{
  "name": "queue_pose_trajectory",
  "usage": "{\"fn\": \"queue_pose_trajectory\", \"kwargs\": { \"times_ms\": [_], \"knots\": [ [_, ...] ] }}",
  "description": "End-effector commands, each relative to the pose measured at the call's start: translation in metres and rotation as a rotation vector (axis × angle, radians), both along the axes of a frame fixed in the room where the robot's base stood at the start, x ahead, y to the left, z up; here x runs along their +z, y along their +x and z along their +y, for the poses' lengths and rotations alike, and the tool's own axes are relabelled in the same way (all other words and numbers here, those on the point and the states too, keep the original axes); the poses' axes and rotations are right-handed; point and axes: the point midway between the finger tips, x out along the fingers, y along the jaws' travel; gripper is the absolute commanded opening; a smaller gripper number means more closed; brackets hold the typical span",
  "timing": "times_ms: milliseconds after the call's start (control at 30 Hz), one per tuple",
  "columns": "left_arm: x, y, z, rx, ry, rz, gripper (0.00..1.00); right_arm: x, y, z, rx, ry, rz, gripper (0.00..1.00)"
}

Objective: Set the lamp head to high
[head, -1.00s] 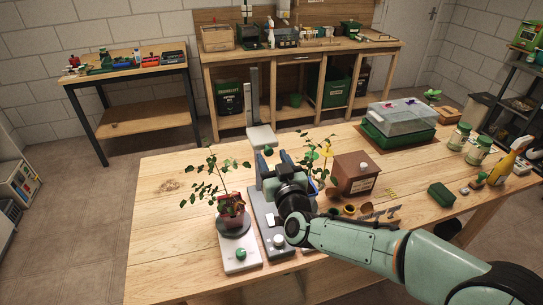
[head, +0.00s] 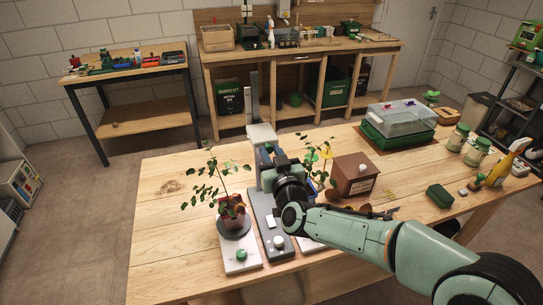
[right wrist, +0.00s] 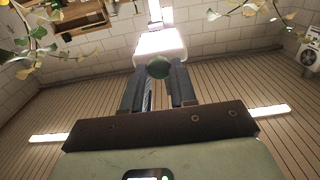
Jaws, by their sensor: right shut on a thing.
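The lamp has a grey upright post (head: 253,95) and a pale lamp head (head: 262,134) low on it. The lamp's grey base (head: 265,218) carries a white dial (head: 279,242). Any height marks are too small to read. My left gripper is not in view.
A potted seedling (head: 232,212) stands on a white base with a green knob (head: 241,255), left of the lamp. Another plant (head: 318,165) stands close on the right. A brown box (head: 355,174) and a clear-lidded tray (head: 402,119) lie beyond. The table's left part is clear.

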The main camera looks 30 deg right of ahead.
Motion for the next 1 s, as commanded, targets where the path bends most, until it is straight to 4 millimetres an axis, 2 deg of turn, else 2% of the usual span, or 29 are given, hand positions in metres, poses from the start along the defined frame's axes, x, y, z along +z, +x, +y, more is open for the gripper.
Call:
{"fn": "queue_pose_trajectory", "kwargs": {
  "times_ms": [33, 100, 333, 500, 833, 867, 900, 1000],
  "knots": [
    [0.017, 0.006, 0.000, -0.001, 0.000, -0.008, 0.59, 0.024, 0.000, -0.001, -0.002, 0.002, -0.009, 0.00],
    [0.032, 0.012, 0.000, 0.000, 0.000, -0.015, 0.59, 0.043, 0.001, -0.001, -0.002, 0.001, -0.010, 0.00],
    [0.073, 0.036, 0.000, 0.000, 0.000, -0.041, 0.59, 0.096, 0.001, -0.001, -0.003, 0.001, -0.014, 0.00],
    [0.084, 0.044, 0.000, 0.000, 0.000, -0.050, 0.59, 0.109, 0.001, -0.001, -0.002, -0.001, -0.011, 0.00],
    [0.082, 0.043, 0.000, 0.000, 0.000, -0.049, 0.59, 0.111, 0.000, -0.001, -0.003, -0.002, -0.016, 0.00],
    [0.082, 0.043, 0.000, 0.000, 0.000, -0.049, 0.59, 0.111, 0.000, -0.001, -0.003, -0.002, -0.017, 0.36],
    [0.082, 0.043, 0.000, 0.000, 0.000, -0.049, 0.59, 0.111, 0.000, -0.001, -0.003, -0.002, -0.017, 0.49],
    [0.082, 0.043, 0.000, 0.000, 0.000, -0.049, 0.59, 0.109, 0.000, -0.001, -0.003, -0.001, -0.012, 0.51]
  ]
}}
